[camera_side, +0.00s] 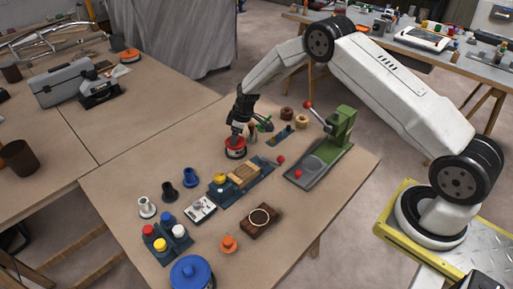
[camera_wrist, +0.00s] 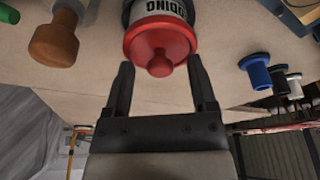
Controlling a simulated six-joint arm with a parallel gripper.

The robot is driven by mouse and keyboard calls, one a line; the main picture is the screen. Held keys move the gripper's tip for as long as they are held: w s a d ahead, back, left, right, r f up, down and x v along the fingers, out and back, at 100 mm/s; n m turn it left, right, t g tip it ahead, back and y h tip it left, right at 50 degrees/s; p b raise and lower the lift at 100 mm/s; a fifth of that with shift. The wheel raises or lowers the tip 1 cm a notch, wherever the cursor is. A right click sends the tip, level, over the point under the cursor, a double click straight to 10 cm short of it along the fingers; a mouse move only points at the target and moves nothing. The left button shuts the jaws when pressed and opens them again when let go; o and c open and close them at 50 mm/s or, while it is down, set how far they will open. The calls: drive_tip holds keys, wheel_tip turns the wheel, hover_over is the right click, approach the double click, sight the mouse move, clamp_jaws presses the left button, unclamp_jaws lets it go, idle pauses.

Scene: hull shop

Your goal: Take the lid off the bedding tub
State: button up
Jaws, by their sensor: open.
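The bedding tub (camera_wrist: 163,11) has a pale label with dark letters, partly cut off by the top edge of the wrist view. Its red lid (camera_wrist: 160,36) is on it, with a round red knob (camera_wrist: 160,67) in the middle. My gripper (camera_wrist: 161,64) is open, and in the wrist view its two fingertips show on either side of the knob, with gaps. In the side view my gripper (camera_side: 236,138) is right above the tub, and the red lid (camera_side: 235,153) shows below it. I cannot tell whether the fingers are down at knob height.
A green press (camera_side: 335,140) with a red-knobbed lever stands to the right. A blue fixture (camera_side: 240,182) is close in front. A blue lidded pot (camera_side: 191,272) stands at the near edge. Small dark and pale plugs (camera_side: 168,191) stand at left.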

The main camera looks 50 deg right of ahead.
idle(0.3)
clamp_jaws()
drive_tip(key=shift+r, duration=0.2)
drive_tip(key=shift+r, duration=1.5)
drive_tip(key=s+r, duration=0.9)
drive_tip(key=s, duration=0.5)
drive_tip(key=shift+a+r, duration=0.3)
drive_tip(key=shift+a, duration=0.15)
